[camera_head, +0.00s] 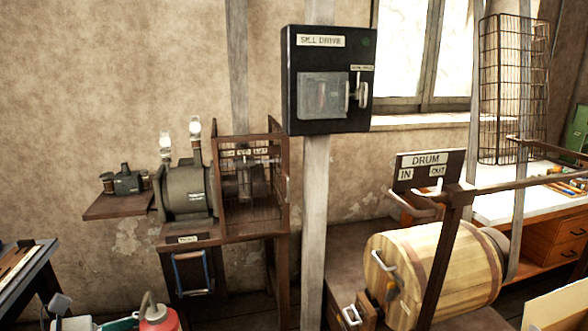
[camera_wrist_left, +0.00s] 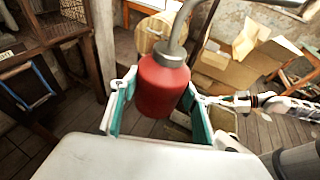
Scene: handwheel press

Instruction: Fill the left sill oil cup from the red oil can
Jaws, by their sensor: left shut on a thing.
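The red oil can (camera_wrist_left: 163,85) has a grey cap and a curved grey spout. It also shows at the bottom edge of the head view (camera_head: 160,319), partly cut off. My left gripper (camera_wrist_left: 159,98) is shut on the can's body, with a green-lined finger on each side, and the can looks near upright. Two glass-topped oil cups stand on the grey machine: the left cup (camera_head: 166,142) is lower and the right cup (camera_head: 195,128) is higher. The can is well below and in front of them. An arm that looks like mine, with its gripper (camera_wrist_left: 232,101), shows at right in the wrist view; its jaws are unclear.
A caged wooden frame (camera_head: 222,228) stands right of the machine. A post carries the black SILL DRIVE box (camera_head: 330,128). A small shelf (camera_head: 117,207) with a dark device is at left. The wooden drum (camera_head: 430,270) and its rails stand at right.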

